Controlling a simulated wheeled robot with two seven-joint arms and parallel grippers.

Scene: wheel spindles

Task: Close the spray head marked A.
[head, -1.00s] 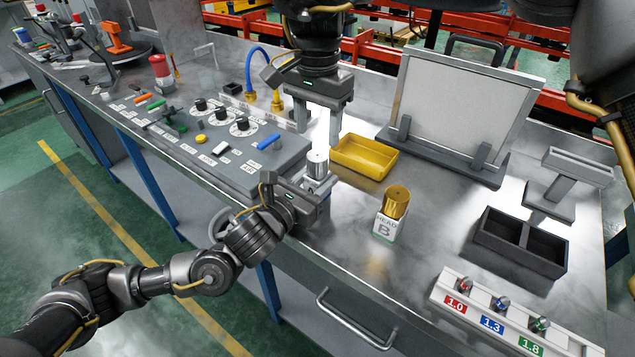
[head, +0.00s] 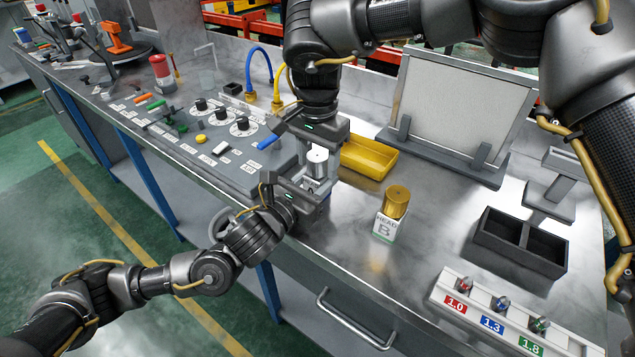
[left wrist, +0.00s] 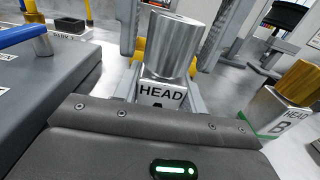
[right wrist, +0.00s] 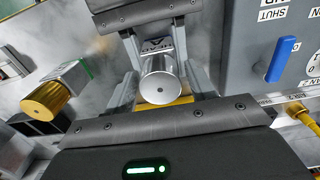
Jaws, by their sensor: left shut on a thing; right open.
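Spray head A is a white block lettered HEAD with a silver cylinder on top. The silver cylinder (head: 316,160) stands upright near the panel's right end. It also shows in the left wrist view (left wrist: 177,45) and the right wrist view (right wrist: 161,80). My left gripper (head: 312,190) is shut on the white block (left wrist: 163,95), one finger on each side. My right gripper (head: 318,150) is open, and its fingers (right wrist: 161,85) lie on either side of the silver cylinder, seemingly apart from it. The letter on the block is partly hidden by my left gripper.
Head B (head: 391,212), with a brass cylinder, stands to the right. A yellow tray (head: 368,158) lies behind. The control panel (head: 245,165) is at left. A black two-part box (head: 520,243) and a rack of numbered nozzles (head: 490,315) are at right. Bare bench lies around head B.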

